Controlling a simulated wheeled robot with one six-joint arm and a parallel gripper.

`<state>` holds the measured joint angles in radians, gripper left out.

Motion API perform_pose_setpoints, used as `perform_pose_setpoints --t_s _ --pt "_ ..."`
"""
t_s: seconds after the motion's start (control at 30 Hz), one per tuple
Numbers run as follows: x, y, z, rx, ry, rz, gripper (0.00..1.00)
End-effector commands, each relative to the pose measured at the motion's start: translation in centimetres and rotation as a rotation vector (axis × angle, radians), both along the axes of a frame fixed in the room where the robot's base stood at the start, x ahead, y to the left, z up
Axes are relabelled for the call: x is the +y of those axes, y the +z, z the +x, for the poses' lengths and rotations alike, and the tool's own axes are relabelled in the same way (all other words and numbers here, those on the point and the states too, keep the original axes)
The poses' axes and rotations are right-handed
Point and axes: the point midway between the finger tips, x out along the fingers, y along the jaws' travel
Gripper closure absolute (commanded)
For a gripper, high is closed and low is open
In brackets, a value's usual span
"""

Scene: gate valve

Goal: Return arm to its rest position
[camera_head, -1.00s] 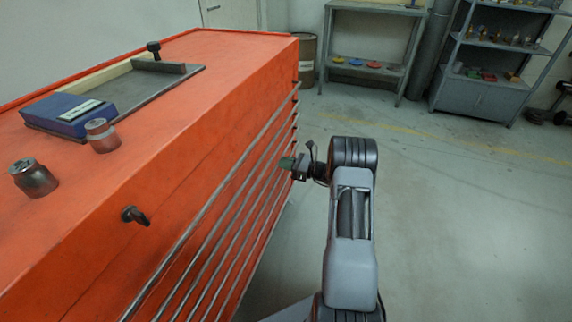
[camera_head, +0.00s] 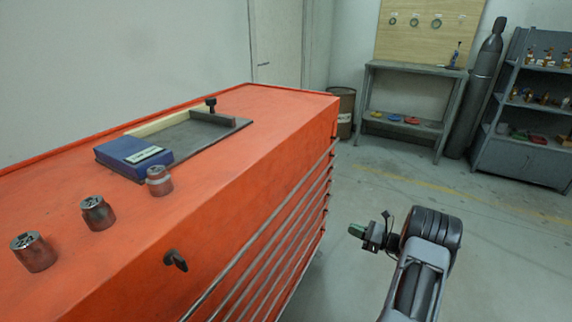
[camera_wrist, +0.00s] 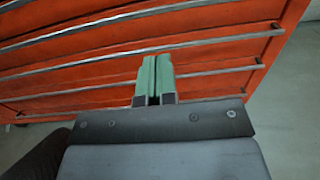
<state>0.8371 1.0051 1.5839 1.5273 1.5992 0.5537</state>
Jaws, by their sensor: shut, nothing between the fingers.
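My gripper (camera_head: 357,230) is at the end of my folded arm, low at the right in the head view, in the open space right of the orange tool cabinet (camera_head: 275,140). In the wrist view its two green fingers (camera_wrist: 154,78) are together and empty. They point toward the orange drawer fronts with metal bar handles (camera_wrist: 190,74). A gap shows between the gripper and the cabinet in the head view.
On the cabinet top are several metal sockets (camera_head: 97,213), a blue box (camera_head: 133,158) and a grey tray (camera_head: 200,142). A dark hook (camera_head: 176,260) sticks out of its side. A workbench (camera_head: 405,120), gas cylinder (camera_head: 484,90), shelf (camera_head: 530,135) and barrel (camera_head: 340,112) stand behind. The floor on the right is clear.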

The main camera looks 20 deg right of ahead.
Motion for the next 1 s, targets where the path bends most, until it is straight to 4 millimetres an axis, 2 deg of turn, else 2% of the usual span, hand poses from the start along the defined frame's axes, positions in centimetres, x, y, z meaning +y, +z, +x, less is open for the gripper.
perform_pose_setpoints --t_s 0.07,0.17,0.27,0.37,0.4,0.5,0.6,0.7,0.83,1.0 --pt "0.3 0.5 0.0 0.000 0.010 -0.008 1.00" --pt "1.8 2.7 0.2 0.001 0.061 -0.062 1.00" --pt "5.2 7.0 0.2 0.000 0.174 -0.182 1.00" --pt "10.1 12.7 -0.9 -0.016 0.344 -0.373 1.00" --pt "12.1 14.9 -1.6 -0.029 0.420 -0.461 1.00" --pt "16.6 20.0 -4.2 -0.081 0.608 -0.689 1.00" --pt "20.0 24.5 -7.4 -0.159 0.789 -0.918 1.00" --pt "22.3 28.6 -10.8 -0.263 0.961 -1.151 1.00" --pt "23.9 33.2 -14.8 -0.422 1.154 -1.436 1.00" --pt "24.4 37.6 -18.4 -0.630 1.342 -1.745 1.00"
